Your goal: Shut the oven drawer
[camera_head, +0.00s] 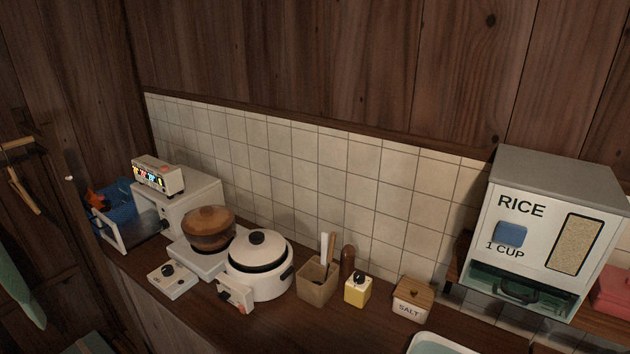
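The oven (207,197) is a small white box at the left end of the counter against the tiled wall. Its front faces left and downward in the picture. A pale frame with dark glass, which looks like the oven drawer or door (112,237), stands out from the front, so the oven is open. How far it extends is hard to tell at this size. My gripper is not in this view.
A small device (158,176) sits on the oven. A rice dispenser (545,240) is far right.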

